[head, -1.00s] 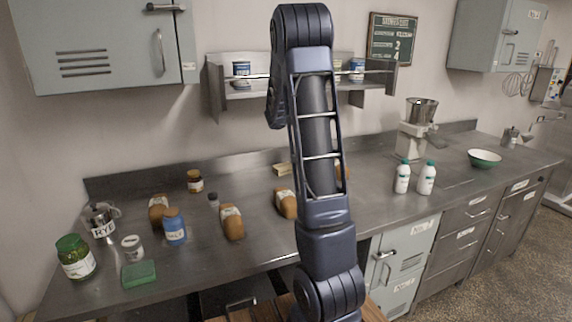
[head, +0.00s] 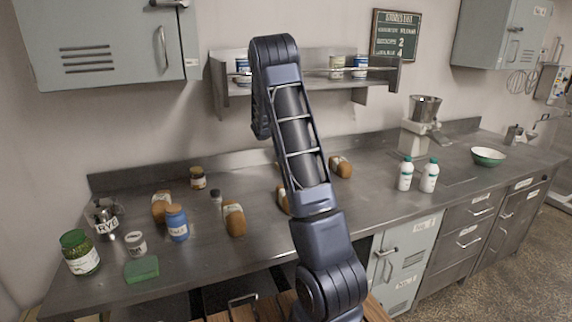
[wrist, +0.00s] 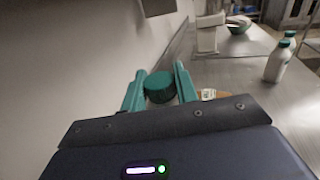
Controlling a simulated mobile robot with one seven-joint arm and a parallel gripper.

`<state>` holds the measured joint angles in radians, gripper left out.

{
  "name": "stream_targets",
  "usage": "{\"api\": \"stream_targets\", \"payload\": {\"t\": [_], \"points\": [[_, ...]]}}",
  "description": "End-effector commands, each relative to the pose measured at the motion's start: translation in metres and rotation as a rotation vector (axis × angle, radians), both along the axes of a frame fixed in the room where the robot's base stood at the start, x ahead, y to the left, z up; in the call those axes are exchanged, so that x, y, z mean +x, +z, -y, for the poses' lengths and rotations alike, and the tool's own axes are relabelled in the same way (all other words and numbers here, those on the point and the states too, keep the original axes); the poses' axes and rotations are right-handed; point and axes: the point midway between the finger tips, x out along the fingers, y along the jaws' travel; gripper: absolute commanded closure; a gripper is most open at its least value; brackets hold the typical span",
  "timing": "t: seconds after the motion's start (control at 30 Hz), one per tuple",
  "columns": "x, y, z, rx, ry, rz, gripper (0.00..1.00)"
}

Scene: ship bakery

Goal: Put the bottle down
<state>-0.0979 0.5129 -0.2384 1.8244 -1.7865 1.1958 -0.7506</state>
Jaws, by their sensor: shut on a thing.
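My gripper (wrist: 159,82) shows in the wrist view, its teal fingers shut on either side of a bottle with a ribbed dark green cap (wrist: 160,87). Only the cap shows; the body of this bottle is hidden behind my wrist, so I cannot tell whether it touches the counter. In the head view my arm hides the gripper and the held bottle. The steel counter (head: 375,200) runs along the wall. Two white bottles with teal caps (head: 405,174) (head: 429,176) stand upright on it, right of my arm.
Bread loaves (head: 234,218) (head: 341,167), a blue salt jar (head: 177,225), a green-lidded jar (head: 80,255) and a green block (head: 142,269) crowd the left and middle. A grinder (head: 420,125) and bowl (head: 488,156) stand right. A wall shelf (head: 300,88) hangs above.

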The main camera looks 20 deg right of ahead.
Motion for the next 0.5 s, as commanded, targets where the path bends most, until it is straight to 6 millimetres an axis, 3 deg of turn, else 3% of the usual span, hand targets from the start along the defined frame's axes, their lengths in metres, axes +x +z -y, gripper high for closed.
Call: {"api": "stream_targets", "payload": {"t": [0.2,0.5], "points": [[0.051,-0.006,-0.011,-0.003,-0.011,0.002,1.00],[0.084,-0.010,-0.023,-0.002,-0.014,0.002,1.00]]}}
